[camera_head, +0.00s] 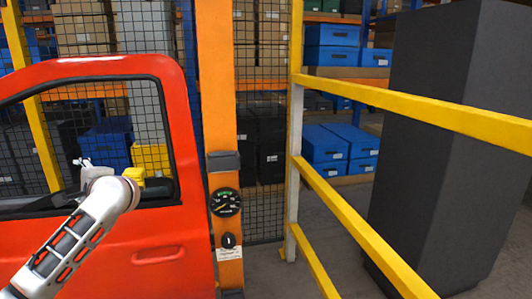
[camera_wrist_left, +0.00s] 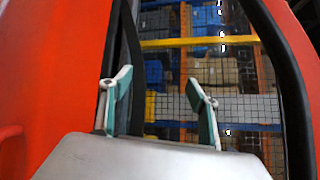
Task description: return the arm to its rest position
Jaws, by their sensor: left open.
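My left arm (camera_head: 75,240) comes in from the lower left in the head view, in front of the red door (camera_head: 110,250). Its left gripper (camera_head: 80,162) is at the lower part of the door's window opening, small and partly hidden by the wrist. In the left wrist view the gripper (camera_wrist_left: 158,77) is open, its two fingers apart with nothing between them. The red door panel and dark window frame (camera_wrist_left: 285,75) surround it there. I cannot tell whether the fingers touch the frame. My right gripper is not in view.
An orange post (camera_head: 217,100) with a round gauge (camera_head: 225,202) stands right of the door. Yellow rails (camera_head: 430,108) and a tall dark cabinet (camera_head: 435,150) are farther right. Behind wire mesh (camera_head: 262,60) are shelves with blue bins (camera_head: 332,45). Grey floor shows between rails and cabinet.

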